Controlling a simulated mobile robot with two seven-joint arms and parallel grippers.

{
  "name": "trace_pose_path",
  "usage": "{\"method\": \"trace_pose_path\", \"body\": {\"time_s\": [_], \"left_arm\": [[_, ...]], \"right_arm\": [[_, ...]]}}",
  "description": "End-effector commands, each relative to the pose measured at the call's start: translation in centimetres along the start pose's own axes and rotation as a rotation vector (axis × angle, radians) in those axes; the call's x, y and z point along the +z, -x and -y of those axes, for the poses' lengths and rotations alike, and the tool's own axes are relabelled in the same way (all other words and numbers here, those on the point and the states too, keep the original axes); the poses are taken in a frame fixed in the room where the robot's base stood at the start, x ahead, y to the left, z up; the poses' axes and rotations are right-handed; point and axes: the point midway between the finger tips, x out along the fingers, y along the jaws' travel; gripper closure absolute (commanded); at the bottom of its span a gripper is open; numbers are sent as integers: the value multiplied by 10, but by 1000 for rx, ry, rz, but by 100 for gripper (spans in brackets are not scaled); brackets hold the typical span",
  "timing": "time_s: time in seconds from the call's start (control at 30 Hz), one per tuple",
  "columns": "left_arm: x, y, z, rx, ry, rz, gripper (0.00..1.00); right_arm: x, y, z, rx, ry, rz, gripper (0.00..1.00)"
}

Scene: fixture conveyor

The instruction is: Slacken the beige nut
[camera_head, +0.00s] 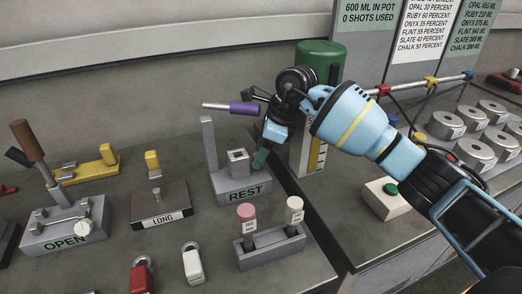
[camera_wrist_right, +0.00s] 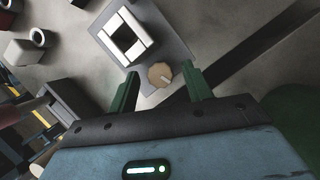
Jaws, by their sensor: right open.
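The beige nut (camera_wrist_right: 160,75) shows in the right wrist view as a small faceted disc with a pale stub. It lies by the corner of a grey plate (camera_wrist_right: 171,38) that carries a square hollow block (camera_wrist_right: 124,38). My right gripper (camera_wrist_right: 161,80) is open, its two green fingers on either side of the nut in that view, with a gap to each. In the head view my right gripper (camera_head: 262,158) points down at the right end of the REST fixture (camera_head: 238,191) and hides the nut. Whether the fingers are at nut height is unclear. My left gripper is out of view.
A pink-capped peg (camera_head: 246,212) and a cream-capped peg (camera_head: 294,205) stand in front. A dark gap runs right of the fixture.

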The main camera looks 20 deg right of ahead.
Motion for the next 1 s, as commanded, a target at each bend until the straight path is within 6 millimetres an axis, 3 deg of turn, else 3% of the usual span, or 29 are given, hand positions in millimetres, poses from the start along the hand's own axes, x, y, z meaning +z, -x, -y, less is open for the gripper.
{"method": "trace_pose_path", "body": {"time_s": [0.27,0.6,0.77,1.0], "left_arm": [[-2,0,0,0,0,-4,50],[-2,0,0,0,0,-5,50],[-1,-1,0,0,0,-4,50],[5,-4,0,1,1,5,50]], "right_arm": [[0,-2,0,0,0,0,50],[0,-1,0,0,0,0,94],[0,-1,0,8,19,-1,95],[0,-3,2,78,185,-2,95]]}}
